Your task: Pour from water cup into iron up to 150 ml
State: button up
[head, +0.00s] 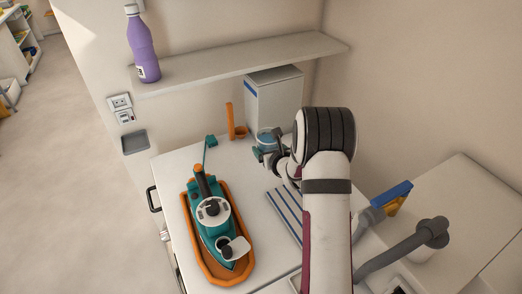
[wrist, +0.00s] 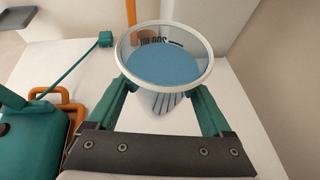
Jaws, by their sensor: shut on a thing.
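The water cup (wrist: 165,66) is a clear cup with a pale rim, dark markings and blue water inside. In the wrist view my gripper (wrist: 163,95) has its two green fingers on either side of the cup, shut on it. The cup looks upright. In the head view the cup (head: 267,136) is at the back of the counter, with my gripper (head: 270,150) around it and partly hidden by my arm.
A white box (head: 273,100) and an orange holder (head: 232,122) stand behind the cup. A striped cloth (head: 285,212) lies right of the iron. A purple bottle (head: 142,48) stands on the shelf (head: 235,65).

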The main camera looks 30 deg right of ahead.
jog(key=shift+s+d+r, duration=0.15)
jog(key=shift+r, duration=0.3)
jog(key=a+r+n+y, duration=0.4)
jog(key=a+r, duration=0.7)
jog(key=r, duration=0.4)
jog(key=s+a+r+n+y, duration=0.2)
jog(key=s+a+r, duration=0.6)
jog(key=r, duration=0.1)
jog(key=s+a+f+n+g+y, duration=0.2)
jog(key=s+f+n+g+y, duration=0.2)
jog(key=s+f, duration=0.6)
jog(key=s+a+f+n+g+y, duration=0.2)
jog(key=s+f+n+g+y, duration=0.3)
jog(key=f, duration=1.1)
jog(key=s+n+g, duration=0.1)
jog(key=s+n, duration=0.2)
jog(key=s, duration=0.3)
jog(key=shift+s+f, duration=0.15)
jog(key=shift+f, duration=0.05)
